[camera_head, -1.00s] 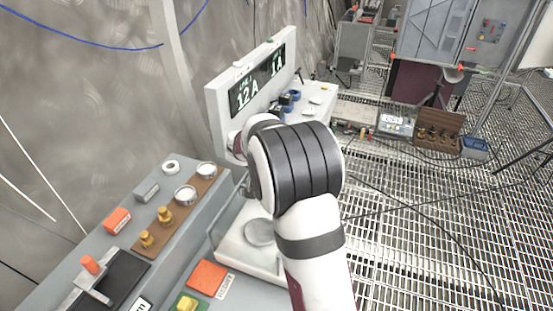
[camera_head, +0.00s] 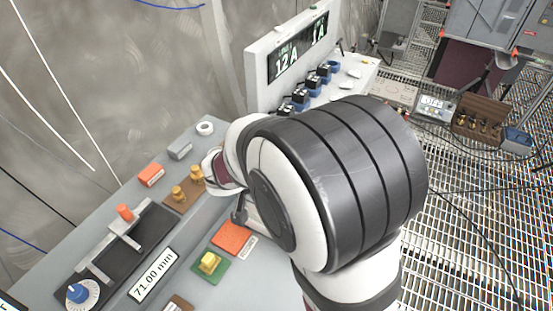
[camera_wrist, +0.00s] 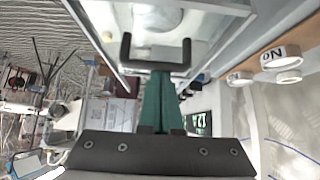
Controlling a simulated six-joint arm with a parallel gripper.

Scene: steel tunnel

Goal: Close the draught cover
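The draught cover (camera_wrist: 212,35) shows in the wrist view as a clear, pale-edged panel at the top, with a round pale disc behind it. Its dark U-shaped handle (camera_wrist: 155,66) runs across the picture. My gripper (camera_wrist: 160,78) has its two green fingers together, with their tips at the middle of the handle bar. They look shut and not clamped around the bar; whether they touch it I cannot tell. In the head view my arm hides the gripper and most of the cover and the balance under it.
An orange pad (camera_head: 232,237) and a yellow knob on a green plate (camera_head: 209,262) lie near the arm. Brass weights (camera_head: 180,194) stand on a wooden strip to the left. A display panel (camera_head: 290,60) stands behind. A slider fixture (camera_head: 125,240) is at the left front.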

